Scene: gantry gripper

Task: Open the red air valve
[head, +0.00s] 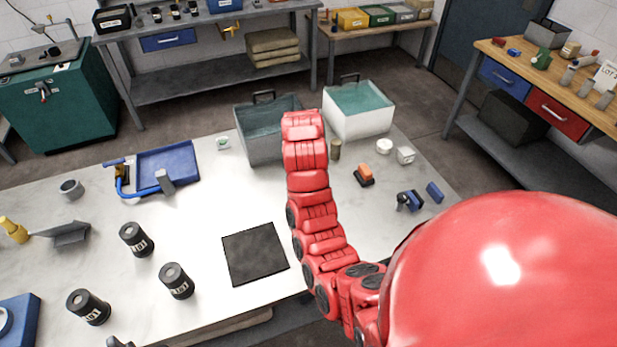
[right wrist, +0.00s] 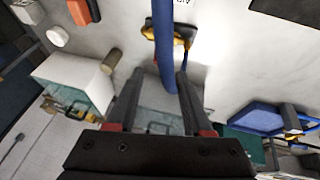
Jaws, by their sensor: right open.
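My right gripper (right wrist: 158,85) is open, its two dark fingers spread apart in the right wrist view. A blue hose-like length (right wrist: 163,45) runs from the top edge to between the fingertips; I cannot tell how close it is. A brass-and-black fitting (right wrist: 154,34) shows behind it, by a white label with dark letters. My left gripper is not clearly in view.
Beyond the arm stand a grey crate (head: 258,152) and a white crate (head: 358,134). An orange-topped block (head: 365,172) and small parts lie to the right. A blue tray (head: 178,152), black canisters (head: 175,281) and a dark mat (head: 253,254) lie to the left.

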